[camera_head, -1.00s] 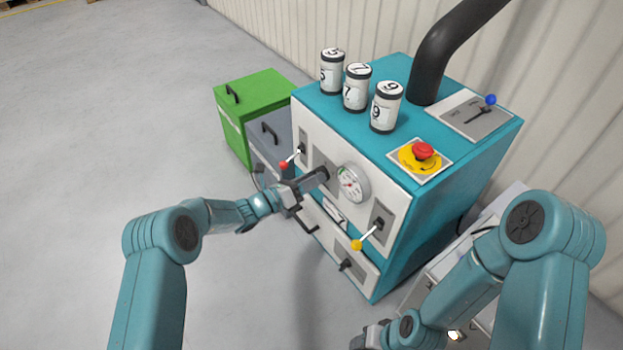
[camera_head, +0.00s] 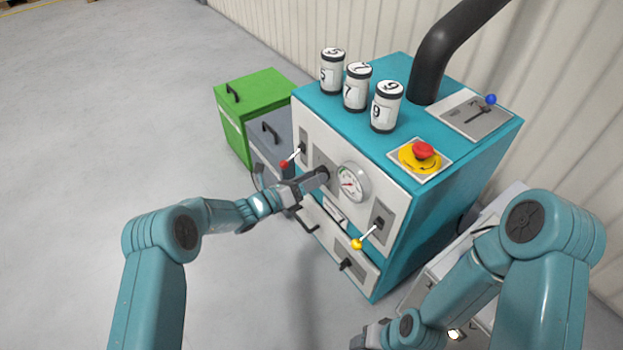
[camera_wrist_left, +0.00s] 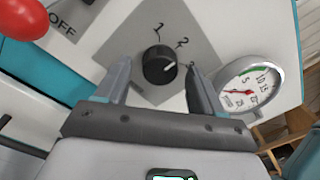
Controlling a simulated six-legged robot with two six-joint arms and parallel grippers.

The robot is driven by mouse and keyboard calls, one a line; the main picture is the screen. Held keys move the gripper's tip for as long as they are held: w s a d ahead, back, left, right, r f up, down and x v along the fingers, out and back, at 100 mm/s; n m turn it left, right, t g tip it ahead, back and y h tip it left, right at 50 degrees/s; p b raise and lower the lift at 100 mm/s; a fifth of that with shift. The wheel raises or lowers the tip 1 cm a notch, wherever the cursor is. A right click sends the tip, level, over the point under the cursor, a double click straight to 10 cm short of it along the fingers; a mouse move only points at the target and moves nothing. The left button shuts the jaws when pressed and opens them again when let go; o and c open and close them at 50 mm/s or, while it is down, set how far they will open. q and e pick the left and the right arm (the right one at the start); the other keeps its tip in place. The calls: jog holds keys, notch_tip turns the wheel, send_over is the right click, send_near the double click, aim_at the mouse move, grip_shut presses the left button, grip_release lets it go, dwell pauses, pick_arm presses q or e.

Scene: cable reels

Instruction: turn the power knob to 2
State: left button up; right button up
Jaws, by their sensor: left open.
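The power knob (camera_wrist_left: 159,65) is black and round, on a grey plate marked 1 and 2. Its white pointer line points right and slightly up, roughly to the side of the 2. My left gripper (camera_wrist_left: 158,70) is open, with one finger on each side of the knob; a gap shows between each finger and the knob. In the head view my left gripper (camera_head: 316,179) is at the teal machine's white front panel (camera_head: 376,179), left of the gauge, and largely hides the knob. My right gripper (camera_head: 369,336) is low near the bottom edge, its jaws unclear.
A round gauge (camera_head: 352,183) sits right beside the knob. A red-tipped lever (camera_head: 285,164) and a yellow-tipped lever (camera_head: 357,244) stick out of the panel. Numbered cans (camera_head: 357,88) and a red emergency button (camera_head: 423,151) are on top. Open floor lies to the left.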

pick_arm(q)
jog(key=p+v, duration=0.4)
jog(key=v, duration=1.2)
jog(key=shift+p, duration=0.3)
jog(key=shift+s+f, duration=0.1)
jog(key=shift+s, duration=0.05)
